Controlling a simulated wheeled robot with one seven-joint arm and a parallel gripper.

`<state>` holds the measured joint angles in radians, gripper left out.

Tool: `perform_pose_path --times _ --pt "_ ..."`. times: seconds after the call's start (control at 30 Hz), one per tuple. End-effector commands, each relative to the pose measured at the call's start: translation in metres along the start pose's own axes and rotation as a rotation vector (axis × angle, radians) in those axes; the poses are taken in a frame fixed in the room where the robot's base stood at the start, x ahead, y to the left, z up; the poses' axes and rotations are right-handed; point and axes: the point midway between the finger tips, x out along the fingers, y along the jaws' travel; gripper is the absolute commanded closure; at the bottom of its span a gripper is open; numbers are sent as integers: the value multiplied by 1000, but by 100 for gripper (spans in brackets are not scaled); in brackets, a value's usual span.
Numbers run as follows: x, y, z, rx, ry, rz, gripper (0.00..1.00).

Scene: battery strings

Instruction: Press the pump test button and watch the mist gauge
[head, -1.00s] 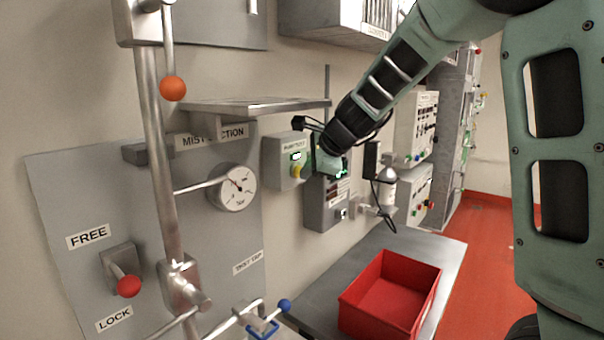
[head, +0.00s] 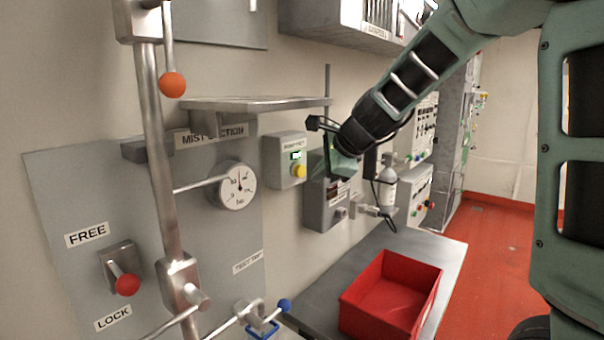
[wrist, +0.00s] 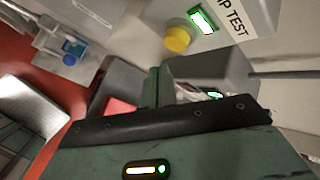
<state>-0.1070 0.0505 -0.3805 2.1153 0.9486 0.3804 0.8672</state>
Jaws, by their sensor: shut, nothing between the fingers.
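The pump test box (head: 280,158) is a grey box on the wall with a lit green display (head: 297,155) and a round yellow button (head: 299,171). The button also shows in the wrist view (wrist: 177,39), beside part of the "TEST" label. The mist gauge (head: 237,187) is a round white dial left of the box, its needle pointing roughly upward. My gripper (head: 335,168) is to the right of the yellow button, apart from it. In the wrist view my gripper (wrist: 160,85) is shut and empty. Its fingertips are partly hard to make out in the head view.
A grey panel box (head: 320,208) stands close behind my gripper. A metal shelf (head: 255,104) juts out above the gauge. A red bin (head: 375,312) sits on the grey bench below. A vertical pipe (head: 158,150) with an orange-knobbed lever stands at the left.

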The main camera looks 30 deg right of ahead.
Motion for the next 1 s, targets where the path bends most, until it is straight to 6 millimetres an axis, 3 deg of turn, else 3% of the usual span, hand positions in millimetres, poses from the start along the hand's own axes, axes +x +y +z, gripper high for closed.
perform_pose_path --times 0.4,1.0 --pt "-24 18 -18 1 0 0 100" --pt "-25 19 -18 1 0 0 100"
